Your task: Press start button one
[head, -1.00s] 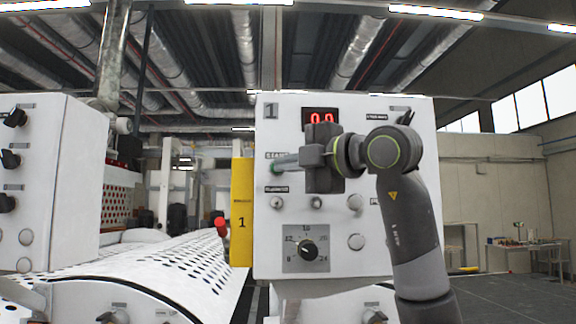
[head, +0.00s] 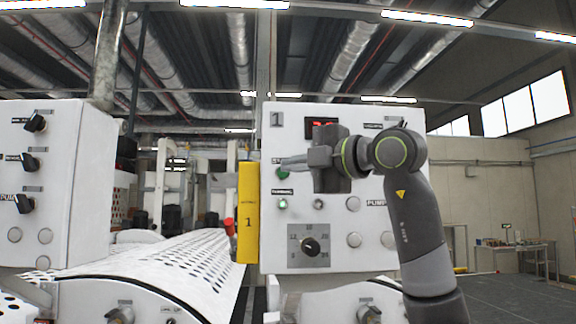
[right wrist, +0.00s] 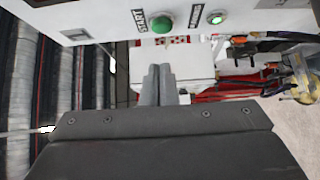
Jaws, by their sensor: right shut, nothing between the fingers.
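The white control panel marked 1 (head: 380,245) stands ahead. Its green start button (head: 283,173) is at the left of the panel, partly behind my right gripper's fingers. My right gripper (head: 283,162) is shut and empty, with its fingertips just above the button in the head view. In the right wrist view, the green start button (right wrist: 162,22) shows whole, and the shut fingertips (right wrist: 159,68) look apart from it. The lamp labelled running (head: 283,203) is lit green below the button. My left gripper is not in view.
A black dial (head: 309,246) sits lower on the panel. A perforated white roller cover (head: 180,262) and another switch cabinet (head: 60,190) stand left. Open floor lies at right.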

